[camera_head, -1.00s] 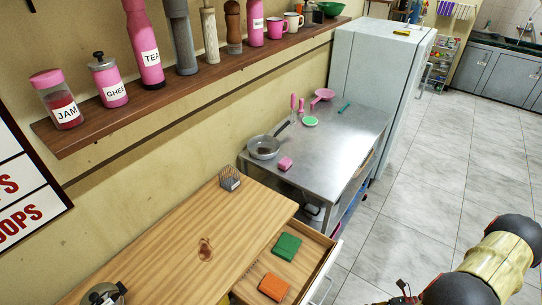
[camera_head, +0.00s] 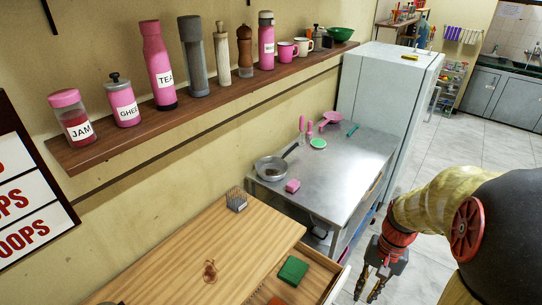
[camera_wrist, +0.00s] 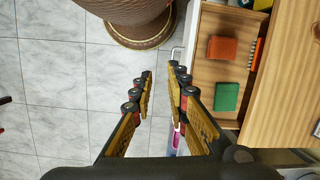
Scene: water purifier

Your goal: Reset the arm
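My arm (camera_head: 430,215) is at the right of the head view, bent so that my gripper (camera_head: 368,287) hangs down beside the open drawer of the wooden table. In the wrist view my gripper (camera_wrist: 161,75) shows two yellow and black fingers, apart with a narrow gap between the tips. Nothing is held between them. Grey tiled floor lies behind the fingertips, with the drawer just to their right.
The open drawer (camera_wrist: 197,60) holds a green block (camera_head: 292,270) and an orange block (camera_wrist: 222,48). A brown woven container (camera_wrist: 140,30) stands near the fingertips. A metal table (camera_head: 345,165) and fridge (camera_head: 385,90) stand beyond.

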